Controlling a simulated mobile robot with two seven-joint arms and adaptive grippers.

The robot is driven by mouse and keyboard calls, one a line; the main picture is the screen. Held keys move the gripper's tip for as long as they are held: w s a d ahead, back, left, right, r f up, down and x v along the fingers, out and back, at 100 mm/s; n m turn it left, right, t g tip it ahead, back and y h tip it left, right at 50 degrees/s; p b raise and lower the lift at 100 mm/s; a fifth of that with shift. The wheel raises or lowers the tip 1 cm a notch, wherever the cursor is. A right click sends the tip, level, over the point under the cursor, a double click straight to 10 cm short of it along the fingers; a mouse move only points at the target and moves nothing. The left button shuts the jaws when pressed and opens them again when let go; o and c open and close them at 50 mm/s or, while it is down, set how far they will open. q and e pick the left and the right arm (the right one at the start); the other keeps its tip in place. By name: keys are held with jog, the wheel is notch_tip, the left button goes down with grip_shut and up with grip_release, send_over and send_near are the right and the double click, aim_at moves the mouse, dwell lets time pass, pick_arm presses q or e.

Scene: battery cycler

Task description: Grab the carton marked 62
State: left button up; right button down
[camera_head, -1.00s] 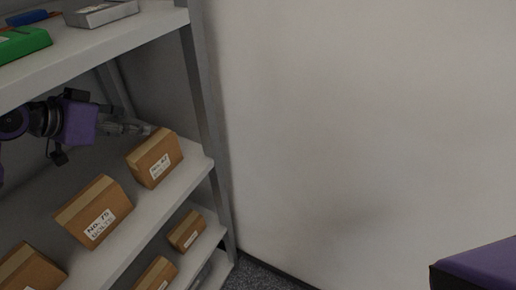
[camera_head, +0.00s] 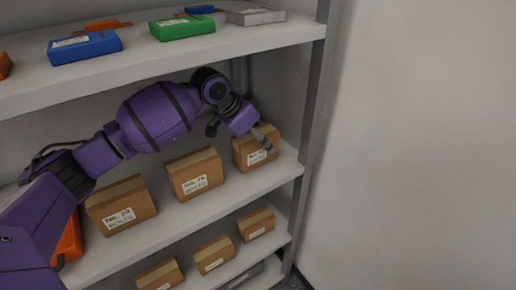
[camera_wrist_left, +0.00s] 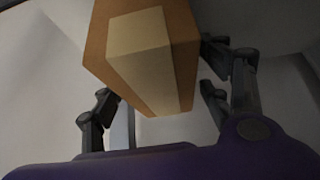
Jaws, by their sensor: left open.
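A brown carton (camera_head: 250,149) stands at the right end of the middle shelf. My left gripper (camera_head: 262,140) reaches in from the left, over this carton. In the left wrist view the carton (camera_wrist_left: 152,50), with a pale tape strip, fills the upper middle. The open left gripper (camera_wrist_left: 160,98) has a finger on each side of it, and no firm contact shows. My right gripper is not in view.
Smaller cartons (camera_head: 214,255) are on the shelf below. The upper shelf (camera_head: 140,70) lies close above my arm. A shelf post (camera_head: 316,110) stands right of the gripper.

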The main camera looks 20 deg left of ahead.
pick_arm(q)
jog(key=shift+x, duration=1.35)
jog(key=shift+r, duration=0.1)
jog(key=c, duration=1.7)
jog(key=shift+r, duration=0.1)
